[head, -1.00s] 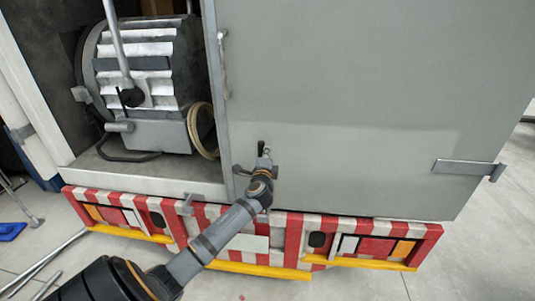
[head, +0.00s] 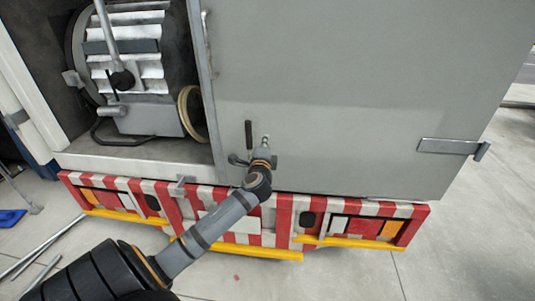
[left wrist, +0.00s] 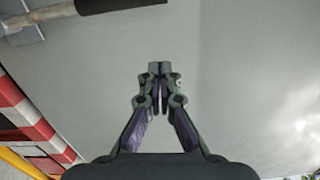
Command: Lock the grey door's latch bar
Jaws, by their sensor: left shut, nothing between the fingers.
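The large grey door (head: 340,90) fills the right of the head view. Its latch bar has a dark upright handle (head: 249,133) near the door's lower left; the part below is partly hidden by my gripper. My left gripper (head: 265,141) is shut and empty in front of the door, just right of the handle. In the left wrist view, the gripper (left wrist: 159,110) is centred with its fingertips together. The bar's dark handle (left wrist: 112,4) and grey shaft (left wrist: 50,18) lie at the upper left, apart from the fingers. My right gripper is not in view.
The truck's red-and-white striped bumper (head: 285,215) runs below the door. A hinge strap (head: 447,146) is at the door's right. The open compartment at left holds a ribbed machine (head: 135,65). Poles (head: 45,250) lie on the floor at lower left.

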